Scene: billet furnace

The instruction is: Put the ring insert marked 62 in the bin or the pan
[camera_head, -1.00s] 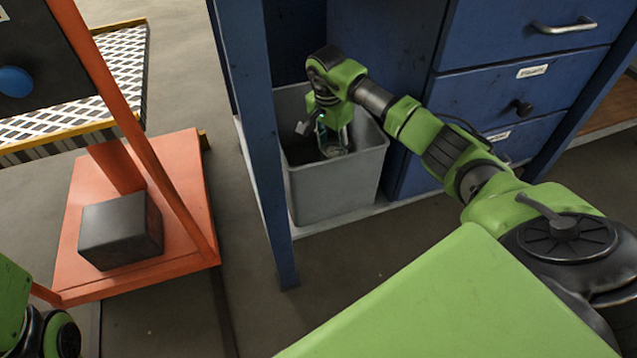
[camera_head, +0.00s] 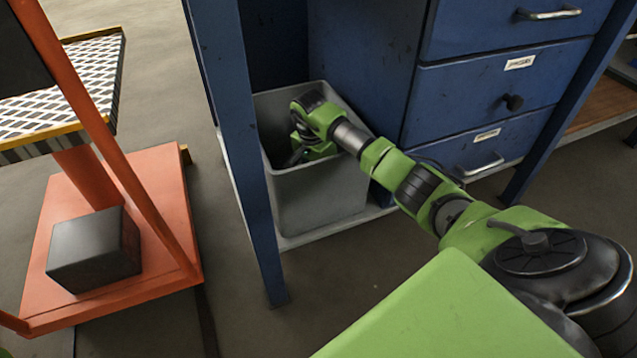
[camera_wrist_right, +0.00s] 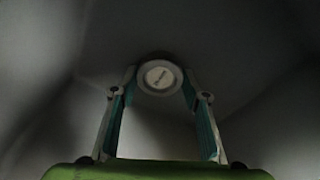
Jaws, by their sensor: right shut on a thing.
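The ring insert (camera_wrist_right: 159,77) is a small pale disc with a light face in the right wrist view; the marking on it is too small to read. My right gripper (camera_wrist_right: 160,84) is shut on it, with one finger at each side. In the head view my right gripper (camera_head: 298,158) is down inside the grey bin (camera_head: 318,200), and the bin's front wall hides the fingertips and the ring. The dark bin interior surrounds the gripper in the wrist view. My left gripper is not in view.
The bin stands on the low shelf of a blue bench, behind a blue leg (camera_head: 240,150) and left of blue drawers (camera_head: 490,80). An orange stand (camera_head: 165,210) with a dark block (camera_head: 95,250) is at left. Open floor lies between stand and bench.

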